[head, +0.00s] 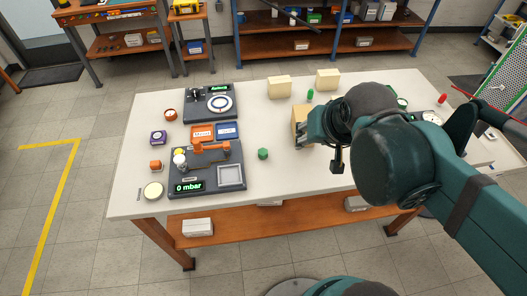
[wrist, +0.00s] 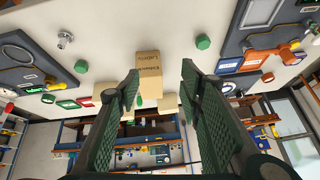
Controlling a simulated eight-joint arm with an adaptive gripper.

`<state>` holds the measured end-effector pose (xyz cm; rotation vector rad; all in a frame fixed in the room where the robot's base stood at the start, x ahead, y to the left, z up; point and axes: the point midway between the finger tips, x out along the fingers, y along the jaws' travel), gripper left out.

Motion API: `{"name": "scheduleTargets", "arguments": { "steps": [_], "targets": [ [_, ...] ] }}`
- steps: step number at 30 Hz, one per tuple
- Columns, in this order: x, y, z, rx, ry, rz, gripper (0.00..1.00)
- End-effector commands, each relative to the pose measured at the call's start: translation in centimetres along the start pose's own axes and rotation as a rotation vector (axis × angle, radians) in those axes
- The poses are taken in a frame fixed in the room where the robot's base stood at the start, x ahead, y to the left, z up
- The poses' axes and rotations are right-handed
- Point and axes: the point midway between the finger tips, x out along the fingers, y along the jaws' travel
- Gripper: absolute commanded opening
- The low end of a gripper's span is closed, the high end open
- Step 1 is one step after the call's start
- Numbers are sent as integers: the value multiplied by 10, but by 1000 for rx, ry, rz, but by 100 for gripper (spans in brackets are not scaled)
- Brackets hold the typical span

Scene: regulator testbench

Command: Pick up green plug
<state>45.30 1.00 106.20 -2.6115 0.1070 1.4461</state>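A green faceted knob-like piece (head: 263,154) stands on the white table, right of the front test unit; it also shows in the wrist view (wrist: 203,42), right of my gripper's fingers. A smaller green upright piece (head: 310,95) stands farther back between two tan boxes; it seems to be the small green piece (wrist: 139,101) in the wrist view. I cannot tell for sure which one is the green plug. My gripper (wrist: 160,68) is open with nothing between its fingers. It is in front of a tan labelled box (wrist: 149,68), above the table.
The tan box (head: 300,116) stands beside my gripper, partly hidden by it. Two more tan boxes (head: 279,87) (head: 327,79) stand at the back. The front test unit (head: 207,182) reads 0 mbar; another unit (head: 211,104) stands behind it. The table's front middle (head: 285,180) is clear.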

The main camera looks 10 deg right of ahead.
Motion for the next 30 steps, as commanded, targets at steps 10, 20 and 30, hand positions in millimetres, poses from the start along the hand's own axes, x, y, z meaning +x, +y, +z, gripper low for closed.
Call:
{"name": "scheduleTargets", "arguments": {
  "steps": [10, 20, 30],
  "targets": [
    [13, -21, -20, 269, -99, 15, 37],
    [31, -42, -32, 527, -187, 61, 37],
    [53, -64, -39, 788, -265, 139, 37]
  ]
}}
